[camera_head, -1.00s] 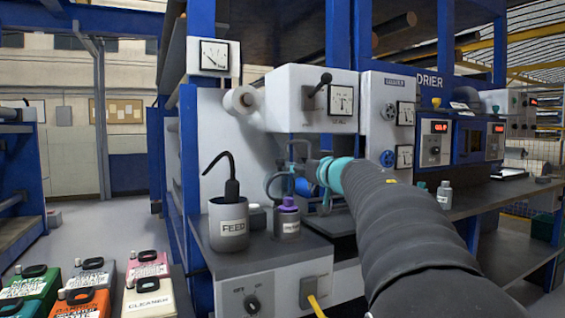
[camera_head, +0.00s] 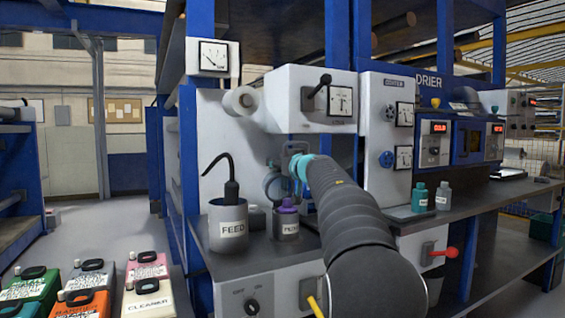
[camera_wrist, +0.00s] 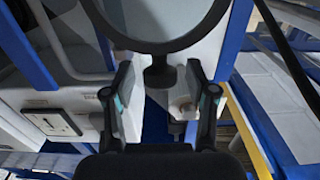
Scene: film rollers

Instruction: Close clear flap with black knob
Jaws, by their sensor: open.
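The clear flap shows in the wrist view as a large round pane with a thick dark rim (camera_wrist: 168,46), cut off by the top edge. Its black knob (camera_wrist: 160,76) hangs from the lower rim. My gripper (camera_wrist: 157,70) is open, with one finger on each side of the knob and a visible gap to each. In the head view my gripper (camera_head: 297,168) is at the machine front below the white housing, mostly hidden by my arm.
A FEED beaker (camera_head: 228,226) with a black stick and a purple-capped bottle (camera_head: 286,222) stand close to the left of my arm. A teal bottle (camera_head: 420,197) and a white bottle (camera_head: 444,196) stand right. A red-handled valve (camera_head: 444,253) juts out below the bench.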

